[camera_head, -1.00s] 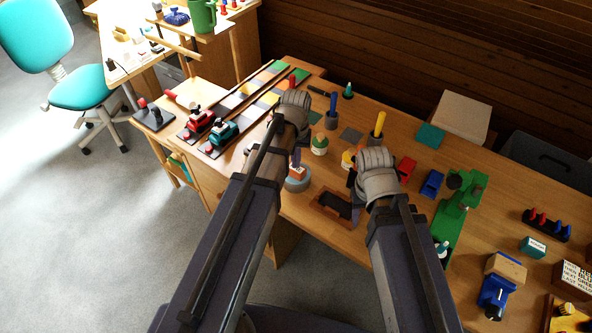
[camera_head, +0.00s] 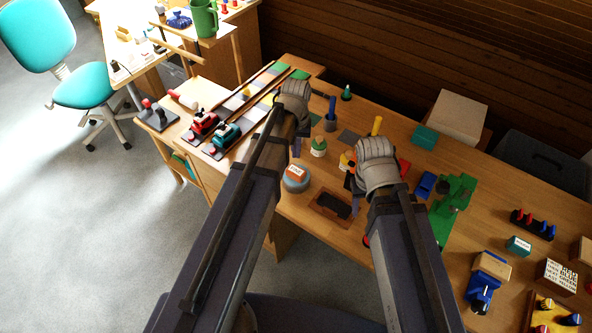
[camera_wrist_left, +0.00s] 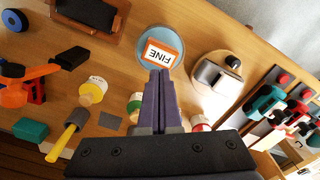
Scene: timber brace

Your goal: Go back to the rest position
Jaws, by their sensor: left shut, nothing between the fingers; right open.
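My left gripper (camera_head: 297,147) is in the middle of the head view, above the workbench (camera_head: 330,252). Its purple fingers are shut and empty in the left wrist view (camera_wrist_left: 158,90). From there the tips overlap the edge of a round grey-blue base bearing an orange block marked FINE (camera_wrist_left: 163,53); I cannot tell the height between them. My right gripper (camera_head: 354,203) hangs over the bench to the right of a dark-topped wooden tray (camera_head: 332,205). It is open and seems empty, its fingers partly hidden by my wrist.
Red (camera_head: 203,123) and teal (camera_head: 226,133) tools stand at the bench's left. A green board (camera_head: 455,200) and a blue block (camera_head: 426,184) lie right of my right arm. A teal chair (camera_head: 82,88) stands at far left. Open floor lies in front of the bench.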

